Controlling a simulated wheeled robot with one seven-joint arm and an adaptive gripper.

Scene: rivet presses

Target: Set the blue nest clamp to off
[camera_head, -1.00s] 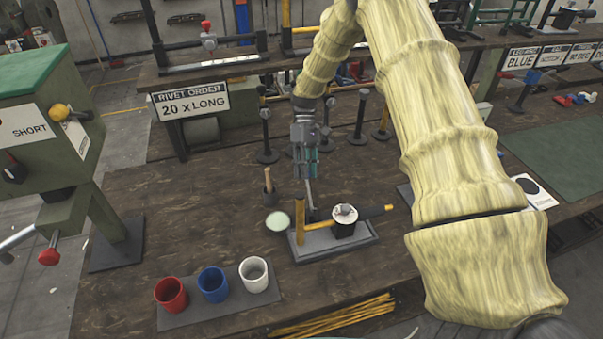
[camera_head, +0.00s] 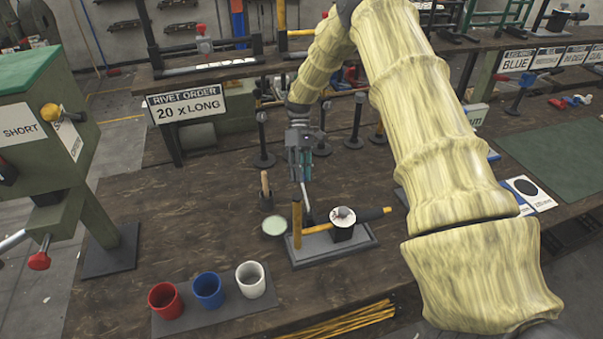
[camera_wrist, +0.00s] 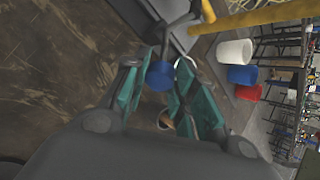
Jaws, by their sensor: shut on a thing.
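The nest fixture (camera_head: 362,240) is a grey base on the bench with a dark block and a yellow-and-black handled tool on it. The clamp's pale lever (camera_head: 306,200) rises from its back left, close to a yellow-brown post. The lever's blue round knob (camera_wrist: 160,75) shows between the teal finger pads in the wrist view. My gripper (camera_head: 304,176) points down over the lever and is shut on this knob. In the wrist view my gripper (camera_wrist: 160,88) has a pad on each side of the knob. The clamp's base is partly hidden in both views.
Red (camera_head: 165,300), blue (camera_head: 208,290) and white (camera_head: 250,280) cups stand at front left. A pale green round dish (camera_head: 274,225) and a wooden-handled tool (camera_head: 265,188) stand left of the fixture. Dark posts (camera_head: 355,125) stand behind my gripper. A green press (camera_head: 45,150) is at left.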

